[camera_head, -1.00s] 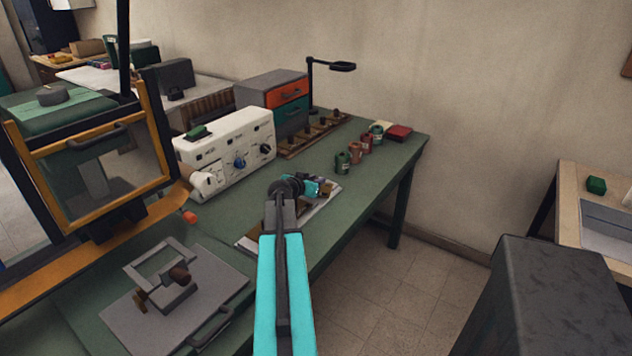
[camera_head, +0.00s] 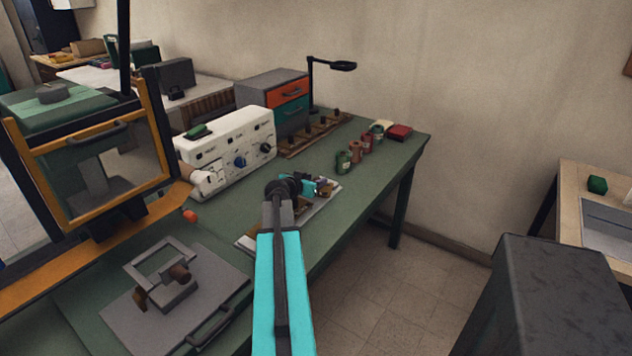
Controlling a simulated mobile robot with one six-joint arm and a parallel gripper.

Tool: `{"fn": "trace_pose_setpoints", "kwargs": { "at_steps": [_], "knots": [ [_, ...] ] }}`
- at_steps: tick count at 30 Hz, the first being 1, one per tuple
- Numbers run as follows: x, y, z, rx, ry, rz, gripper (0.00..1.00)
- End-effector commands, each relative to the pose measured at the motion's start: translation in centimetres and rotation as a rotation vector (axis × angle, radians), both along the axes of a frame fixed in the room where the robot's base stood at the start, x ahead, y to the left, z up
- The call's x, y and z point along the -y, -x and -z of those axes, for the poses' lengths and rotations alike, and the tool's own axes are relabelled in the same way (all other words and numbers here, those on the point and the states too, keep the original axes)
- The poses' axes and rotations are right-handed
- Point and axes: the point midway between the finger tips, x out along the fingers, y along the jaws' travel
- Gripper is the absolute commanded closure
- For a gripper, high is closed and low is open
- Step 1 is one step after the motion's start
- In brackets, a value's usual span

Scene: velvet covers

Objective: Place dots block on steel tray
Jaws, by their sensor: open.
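My arm reaches forward over the green workbench. My gripper (camera_head: 312,186) is open, above a pale metallic tray (camera_head: 246,243) near the bench's front edge. The arm hides much of this tray, which appears to be the steel tray. Small brownish and dark pieces show on or over it beside my gripper. They are too small and covered for me to tell whether one is the dots block. I cannot make out a dotted pattern anywhere in view.
A white control box (camera_head: 226,150), a drawer unit (camera_head: 272,95) and several small cans stand on the green bench (camera_head: 215,225). A grey plate with a fixture (camera_head: 120,318) lies at the near left. A dark grey box (camera_head: 545,300) stands at the right.

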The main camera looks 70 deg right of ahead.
Motion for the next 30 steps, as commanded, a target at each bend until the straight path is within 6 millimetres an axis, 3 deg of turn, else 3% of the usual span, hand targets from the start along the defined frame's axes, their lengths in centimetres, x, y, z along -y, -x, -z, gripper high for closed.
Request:
{"fn": "trace_pose_setpoints", "kwargs": {
  "at_steps": [21, 30],
  "knots": [
    [-7.7, -0.9, -3.1, 0.001, 0.002, -0.001, 0.6],
    [-9.4, -1.1, -3.9, 0.0, 0.001, -0.001, 0.6]
  ]
}}
